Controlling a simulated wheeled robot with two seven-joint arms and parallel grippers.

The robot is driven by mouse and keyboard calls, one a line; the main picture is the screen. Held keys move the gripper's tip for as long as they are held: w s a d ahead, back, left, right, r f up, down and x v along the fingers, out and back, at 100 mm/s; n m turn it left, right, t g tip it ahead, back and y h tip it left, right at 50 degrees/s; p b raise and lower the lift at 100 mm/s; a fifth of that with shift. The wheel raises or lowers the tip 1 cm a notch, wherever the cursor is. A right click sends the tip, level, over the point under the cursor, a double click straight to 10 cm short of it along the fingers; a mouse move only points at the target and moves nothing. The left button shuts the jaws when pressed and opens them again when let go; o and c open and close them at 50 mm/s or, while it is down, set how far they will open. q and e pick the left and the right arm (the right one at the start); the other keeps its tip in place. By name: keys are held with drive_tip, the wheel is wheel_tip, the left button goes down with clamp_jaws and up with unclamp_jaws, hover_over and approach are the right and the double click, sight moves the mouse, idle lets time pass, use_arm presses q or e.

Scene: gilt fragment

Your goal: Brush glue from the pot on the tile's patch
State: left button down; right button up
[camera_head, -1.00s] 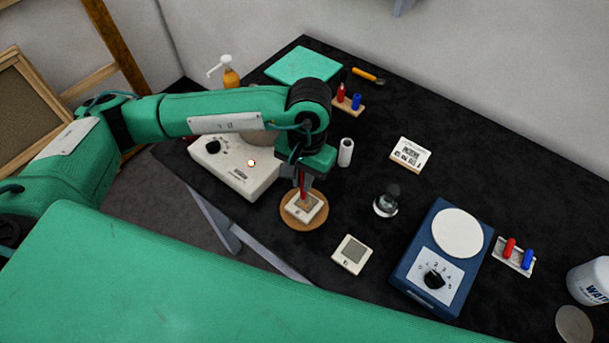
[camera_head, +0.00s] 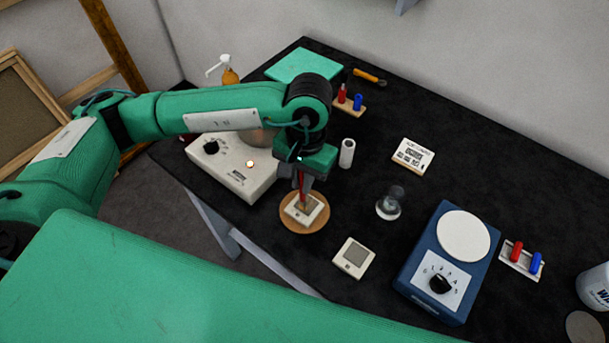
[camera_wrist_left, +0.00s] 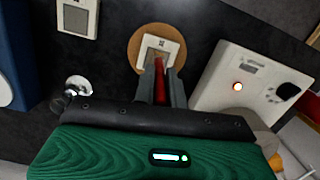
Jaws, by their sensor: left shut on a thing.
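My left gripper (camera_head: 303,185) is shut on a red-handled brush (camera_head: 301,181) and points down over a small white tile (camera_head: 316,217). The tile lies on a round wooden disc (camera_head: 288,221). In the left wrist view the red brush (camera_wrist_left: 171,84) stands between the fingers, its lower end at the tile (camera_wrist_left: 174,46). The brush end meets or hovers just over the tile's brownish patch; I cannot tell which. The pot (camera_head: 258,138) sits on a white heater (camera_head: 235,180), mostly hidden behind my left arm. My right gripper is out of view.
A white square with a grey face (camera_head: 354,257) lies right of the disc. A small glass vessel (camera_head: 389,205), a white cylinder (camera_head: 347,153) and a blue device with a round white plate (camera_head: 463,236) stand further right. A pump bottle (camera_head: 230,75) is behind my arm.

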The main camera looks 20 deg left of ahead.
use_arm(q)
drive_tip(key=shift+r, duration=3.1)
drive_tip(key=shift+r, duration=1.4)
drive_tip(key=shift+f+b, duration=0.1)
drive_tip(key=shift+b, duration=0.25)
